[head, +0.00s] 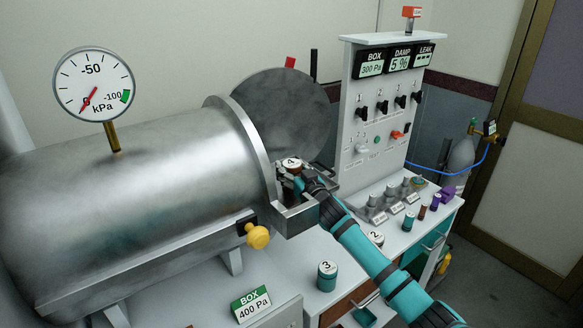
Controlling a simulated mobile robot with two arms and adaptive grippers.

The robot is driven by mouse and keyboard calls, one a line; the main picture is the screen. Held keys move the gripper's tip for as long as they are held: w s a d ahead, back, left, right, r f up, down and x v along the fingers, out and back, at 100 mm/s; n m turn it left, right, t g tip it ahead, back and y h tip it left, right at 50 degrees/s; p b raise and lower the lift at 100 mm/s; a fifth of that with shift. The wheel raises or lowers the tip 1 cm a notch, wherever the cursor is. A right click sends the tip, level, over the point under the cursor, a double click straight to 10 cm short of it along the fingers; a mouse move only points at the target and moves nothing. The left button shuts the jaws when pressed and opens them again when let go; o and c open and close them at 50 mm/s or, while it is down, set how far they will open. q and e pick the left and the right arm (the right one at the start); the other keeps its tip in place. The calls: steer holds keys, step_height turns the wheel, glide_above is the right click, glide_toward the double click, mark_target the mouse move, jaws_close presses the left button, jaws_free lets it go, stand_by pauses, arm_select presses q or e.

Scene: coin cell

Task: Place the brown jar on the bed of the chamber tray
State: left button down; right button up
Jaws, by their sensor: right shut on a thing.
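The brown jar (292,168) has a white lid marked 4. My right gripper (298,181) is shut on it, with the arm reaching in from the lower right. The jar is upright at the open mouth of the large metal chamber, over or on the chamber tray (296,217). The tray is a grey metal box shape sticking out from the chamber mouth. The gripper hides part of the jar and the tray bed, so I cannot tell whether the jar touches the bed. My left gripper is not in view.
The steel chamber (150,200) fills the left, its round door (290,110) swung open behind the tray. A teal jar marked 3 (327,277) and a jar marked 2 (376,238) stand on the bench near my right arm. A control panel (375,140) rises behind.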

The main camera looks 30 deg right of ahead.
steer(key=o, duration=0.8)
steer(key=shift+f, duration=0.1)
steer(key=o, duration=0.4)
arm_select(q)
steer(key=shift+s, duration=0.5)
arm_select(e)
steer(key=shift+o, duration=0.2)
steer(key=shift+s, duration=0.1)
steer(key=shift+s, duration=0.3)
arm_select(q)
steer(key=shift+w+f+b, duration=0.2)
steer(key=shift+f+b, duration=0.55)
steer(key=shift+b, duration=0.05)
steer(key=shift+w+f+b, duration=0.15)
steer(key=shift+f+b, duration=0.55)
steer(key=shift+b, duration=0.05)
arm_select(e)
steer(key=s+a, duration=0.1)
steer(key=s, duration=1)
steer(key=shift+s+a, duration=0.15)
